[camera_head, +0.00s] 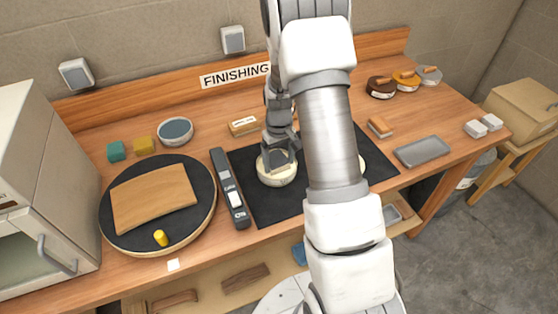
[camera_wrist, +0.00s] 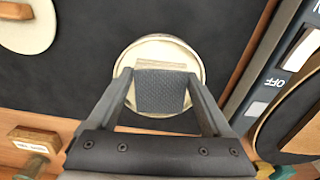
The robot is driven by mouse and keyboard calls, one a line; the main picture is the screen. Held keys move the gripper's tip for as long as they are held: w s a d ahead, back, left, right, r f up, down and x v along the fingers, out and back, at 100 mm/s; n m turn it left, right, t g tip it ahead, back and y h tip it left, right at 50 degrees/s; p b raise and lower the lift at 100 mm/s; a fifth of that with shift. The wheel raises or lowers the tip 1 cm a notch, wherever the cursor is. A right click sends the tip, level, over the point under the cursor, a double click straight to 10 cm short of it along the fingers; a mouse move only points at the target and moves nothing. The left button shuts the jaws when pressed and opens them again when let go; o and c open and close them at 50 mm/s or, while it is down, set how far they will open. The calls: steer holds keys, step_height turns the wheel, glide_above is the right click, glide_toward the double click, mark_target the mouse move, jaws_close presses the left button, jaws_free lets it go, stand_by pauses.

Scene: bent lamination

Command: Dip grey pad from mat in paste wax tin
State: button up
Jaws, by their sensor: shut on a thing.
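My gripper (camera_wrist: 160,85) is shut on a grey textured pad (camera_wrist: 160,93), with a finger on each side of it. A tan strip shows along the pad's far end in the wrist view. The round, cream-coloured tin (camera_head: 277,176) stands on the black mat (camera_head: 275,208), and it also shows in the wrist view (camera_wrist: 190,52). My gripper points down over the tin, and the pad overlaps its opening. In the head view my fingers (camera_head: 281,160) hide most of the pad. I cannot tell whether the pad touches the wax.
A dark switch strip (camera_head: 230,188) lies left of the mat, beside a round black-topped turntable (camera_head: 111,220) bearing a curved wooden panel (camera_head: 153,197). A cream disc with a wooden handle (camera_wrist: 25,28) lies on the mat. A grey tray (camera_head: 422,152) lies to the right.

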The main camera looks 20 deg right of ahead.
stand_by(0.3)
steer(key=shift+r+p, duration=2)
steer(key=shift+r, duration=1.45)
